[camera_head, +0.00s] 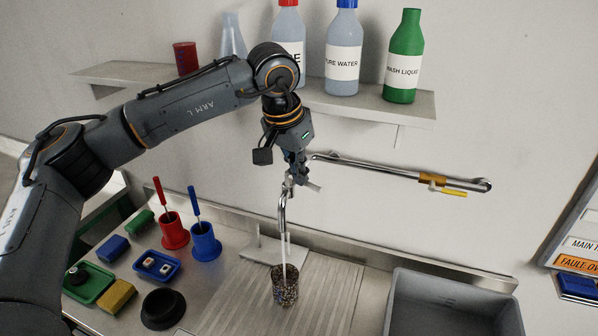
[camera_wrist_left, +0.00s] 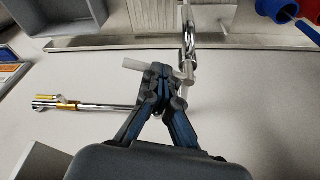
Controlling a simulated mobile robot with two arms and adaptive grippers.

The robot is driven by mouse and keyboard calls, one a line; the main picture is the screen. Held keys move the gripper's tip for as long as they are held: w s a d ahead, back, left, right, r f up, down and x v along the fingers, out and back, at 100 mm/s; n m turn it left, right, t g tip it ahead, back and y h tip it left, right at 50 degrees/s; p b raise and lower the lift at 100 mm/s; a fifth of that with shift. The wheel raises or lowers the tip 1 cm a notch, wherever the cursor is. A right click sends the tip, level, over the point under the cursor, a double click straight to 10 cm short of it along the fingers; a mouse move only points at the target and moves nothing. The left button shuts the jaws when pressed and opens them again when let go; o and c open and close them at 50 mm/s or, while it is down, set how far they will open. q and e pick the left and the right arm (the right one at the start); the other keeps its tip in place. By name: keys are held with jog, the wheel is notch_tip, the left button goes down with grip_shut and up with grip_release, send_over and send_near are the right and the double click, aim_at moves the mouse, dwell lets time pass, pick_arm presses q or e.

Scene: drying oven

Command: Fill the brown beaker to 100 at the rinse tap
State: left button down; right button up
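The brown speckled beaker (camera_head: 286,291) stands upright on the ribbed drainboard, under the spout of the chrome rinse tap (camera_head: 282,207). A thin pale stream runs from the spout down into the beaker. Its fill level and marks are too small to read. My left gripper (camera_head: 300,176) is at the top of the tap, at its pale lever (camera_head: 314,187). In the left wrist view the fingers (camera_wrist_left: 160,80) are closed together on the lever (camera_wrist_left: 135,65), with the tap (camera_wrist_left: 189,42) just beside them. My right gripper is not in view.
A grey sink basin (camera_head: 455,305) lies to the right. A wall pipe with a yellow-handled valve (camera_head: 452,192) runs right of the tap. Left are red (camera_head: 173,232) and blue (camera_head: 206,244) brush cups, trays and sponges. A bottle shelf (camera_head: 370,103) is above.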

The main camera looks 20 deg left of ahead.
pick_arm(q)
jog(key=shift+f, duration=0.4)
jog(key=n, duration=0.2)
jog(key=w+n+y, duration=0.1)
jog(key=shift+d+b, duration=0.25)
jog(key=shift+b, duration=0.05)
jog(key=c, duration=2)
grip_release()
jog(key=shift+c, duration=0.2)
jog(key=o, duration=0.6)
jog(key=shift+w, duration=0.15)
jog(key=shift+r, duration=0.15)
